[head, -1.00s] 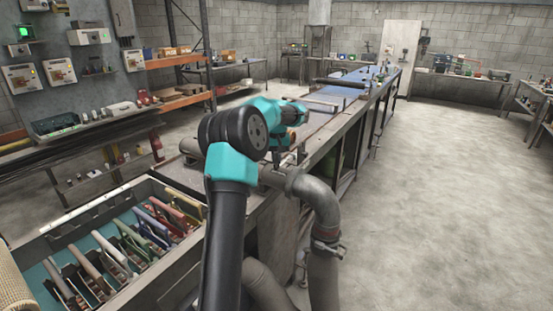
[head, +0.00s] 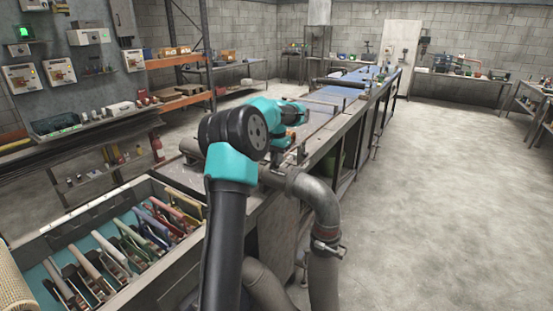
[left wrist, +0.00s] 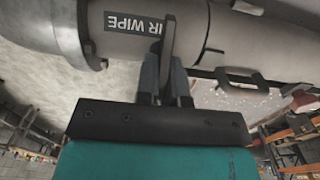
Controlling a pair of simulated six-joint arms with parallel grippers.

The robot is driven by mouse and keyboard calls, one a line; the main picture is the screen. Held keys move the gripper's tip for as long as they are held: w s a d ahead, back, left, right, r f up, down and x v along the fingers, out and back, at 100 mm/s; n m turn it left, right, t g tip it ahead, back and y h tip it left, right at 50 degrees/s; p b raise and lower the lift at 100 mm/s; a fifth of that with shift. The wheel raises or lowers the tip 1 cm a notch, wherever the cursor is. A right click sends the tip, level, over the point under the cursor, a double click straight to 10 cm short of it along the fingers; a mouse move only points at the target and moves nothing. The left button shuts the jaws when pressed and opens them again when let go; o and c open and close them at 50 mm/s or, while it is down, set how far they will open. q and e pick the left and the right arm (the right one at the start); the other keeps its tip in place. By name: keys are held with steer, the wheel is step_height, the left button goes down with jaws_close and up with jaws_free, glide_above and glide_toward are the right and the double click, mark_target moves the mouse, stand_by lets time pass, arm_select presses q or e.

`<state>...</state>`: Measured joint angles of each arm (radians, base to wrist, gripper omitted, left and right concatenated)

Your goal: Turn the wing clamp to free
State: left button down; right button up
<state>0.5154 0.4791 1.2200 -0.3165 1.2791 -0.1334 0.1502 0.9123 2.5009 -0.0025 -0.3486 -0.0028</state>
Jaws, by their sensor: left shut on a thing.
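In the left wrist view, the wing clamp's thin grey wing (left wrist: 168,38) stands upright in front of a pale grey pipe (left wrist: 235,32). The pipe has a dark label (left wrist: 128,22) reading "IR WIPE", partly covered by the wing. My left gripper (left wrist: 166,72) is shut on the lower end of the wing, one finger on each side. In the head view, my teal left wrist hangs over the near end of the long bench, by a grey elbow pipe (head: 302,184). My arm hides the fingertips and the wing there. My right gripper is out of view.
A tray (head: 92,203) of several coloured-handled tools lies at the lower left. The long bench (head: 318,128) runs away to the back. Its right side has open floor (head: 450,190). A hose clamp (head: 326,247) circles the elbow pipe's lower part.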

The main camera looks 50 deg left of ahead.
arm_select(q)
steer(key=c, duration=1.2)
jaws_free()
steer(key=shift+c, duration=0.2)
steer(key=shift+r, duration=0.1)
step_height(320, 180, up, 17)
steer(key=shift+r, duration=0.1)
